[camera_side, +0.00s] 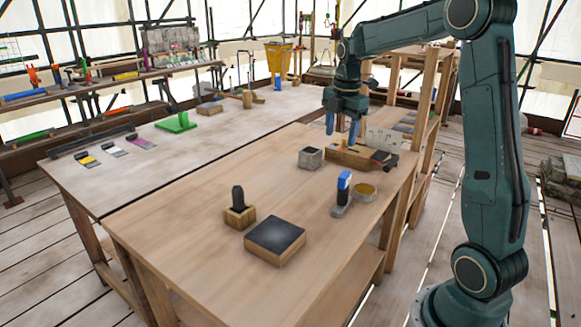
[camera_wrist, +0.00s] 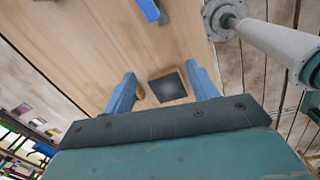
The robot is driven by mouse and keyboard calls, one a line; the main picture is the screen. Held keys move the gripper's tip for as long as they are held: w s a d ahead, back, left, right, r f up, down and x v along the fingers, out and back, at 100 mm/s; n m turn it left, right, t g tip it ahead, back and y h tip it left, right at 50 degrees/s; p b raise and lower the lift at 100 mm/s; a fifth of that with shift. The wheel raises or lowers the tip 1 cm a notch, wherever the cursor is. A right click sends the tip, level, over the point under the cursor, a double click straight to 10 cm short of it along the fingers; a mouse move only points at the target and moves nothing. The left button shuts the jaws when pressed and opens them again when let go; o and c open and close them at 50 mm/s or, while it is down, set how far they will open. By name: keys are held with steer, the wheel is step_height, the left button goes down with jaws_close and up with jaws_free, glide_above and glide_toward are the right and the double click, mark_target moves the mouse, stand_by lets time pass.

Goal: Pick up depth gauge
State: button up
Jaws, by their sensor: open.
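A blue upright tool on a grey foot (camera_side: 344,187), possibly the depth gauge, stands on the near table in the side view. I cannot tell for sure that it is the gauge. A blue piece at the top edge of the wrist view (camera_wrist: 149,10) may be the same tool, partly cut off. My gripper (camera_side: 341,136) points down with blue fingers, above the back part of the near table. In the wrist view my gripper (camera_wrist: 160,69) has its fingers wide apart with nothing held between them.
A black-topped block (camera_side: 275,240) and a wooden holder (camera_side: 240,216) with a dark upright piece stand at the front. A grey cube (camera_side: 311,158), a yellowish round container (camera_side: 365,191) and a wooden box (camera_side: 345,158) are nearby. The table's left middle is clear.

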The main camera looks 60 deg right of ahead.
mark_target(345, 174)
steer(key=d+f+n, duration=0.4)
steer(key=d+f, duration=0.1)
steer(key=d, duration=0.3)
steer(key=shift+g+y, duration=0.3)
steer(key=shift+g, duration=0.1)
steer(key=shift+w+f, duration=0.15)
steer(key=shift+f, duration=1.35)
steer(key=shift+w+f, duration=0.15)
steer(key=shift+f, duration=1.35)
steer(key=shift+w+f, duration=0.15)
steer(key=shift+f, duration=1.35)
steer(key=shift+f, duration=0.1)
steer(key=shift+a+f, duration=0.15)
steer(key=shift+f, duration=2.4)
steer(key=shift+w, duration=0.1)
steer(key=c, duration=1.2)
steer(key=shift+o, duration=0.2)
steer(key=shift+r, duration=0.1)
